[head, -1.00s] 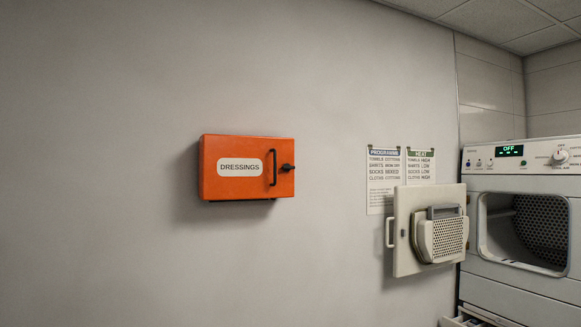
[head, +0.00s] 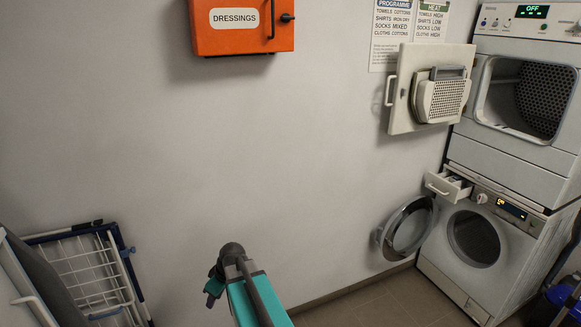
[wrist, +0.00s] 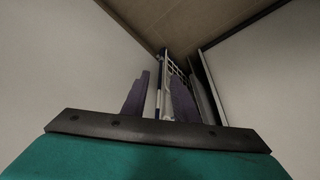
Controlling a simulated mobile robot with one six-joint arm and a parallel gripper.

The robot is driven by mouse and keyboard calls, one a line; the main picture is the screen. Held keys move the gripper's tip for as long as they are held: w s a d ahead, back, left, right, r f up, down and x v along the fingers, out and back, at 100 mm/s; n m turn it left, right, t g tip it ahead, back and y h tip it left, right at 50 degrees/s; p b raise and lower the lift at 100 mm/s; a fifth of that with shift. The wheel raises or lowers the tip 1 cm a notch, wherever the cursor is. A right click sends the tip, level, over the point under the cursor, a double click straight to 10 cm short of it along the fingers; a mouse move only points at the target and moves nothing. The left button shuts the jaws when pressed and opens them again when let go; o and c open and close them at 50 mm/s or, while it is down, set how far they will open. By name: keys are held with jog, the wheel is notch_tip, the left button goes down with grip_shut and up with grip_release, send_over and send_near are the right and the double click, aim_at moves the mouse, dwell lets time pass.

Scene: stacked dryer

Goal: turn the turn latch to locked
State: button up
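The orange DRESSINGS box (head: 215,38) is fixed to the wall at the top of the head view, its upper part cut off. The black turn latch (head: 287,17) sits at its right edge, beside a dark bar handle (head: 271,20). The latch's knob points sideways to the right, roughly level. My gripper (wrist: 160,88) shows in the wrist view with two dark fingers apart and nothing between them. In the head view my teal arm is at the bottom centre, well below the box; the fingers cannot be made out there.
A dryer (head: 555,95) with its door (head: 402,118) open stands at right, above a washer (head: 435,260) whose round door (head: 408,228) and drawer (head: 447,185) are open. A white wire rack (head: 88,270) stands at lower left. The wall below the box is clear.

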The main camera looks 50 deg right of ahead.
jog(key=w+d+r+n+t+h+p, duration=0.1)
jog(key=w+d+r+t, duration=0.15)
jog(key=d+r, duration=0.55)
jog(key=w+d+r+n+t+p, duration=0.1)
jog(key=w+d+r+t, duration=0.2)
jog(key=r, duration=0.9)
jog(key=n+t+h+p, duration=0.5)
jog(key=n+t+h, duration=0.2)
jog(key=n+h, duration=0.1)
send_near(289, 18)
jog(key=v, duration=0.5)
jog(key=shift+s+d, duration=0.1)
jog(key=p+x, duration=0.5)
jog(key=x, duration=0.7)
jog(key=shift+r, duration=0.15)
jog(key=shift+p+x, duration=0.5)
jog(key=shift+x, duration=0.45)
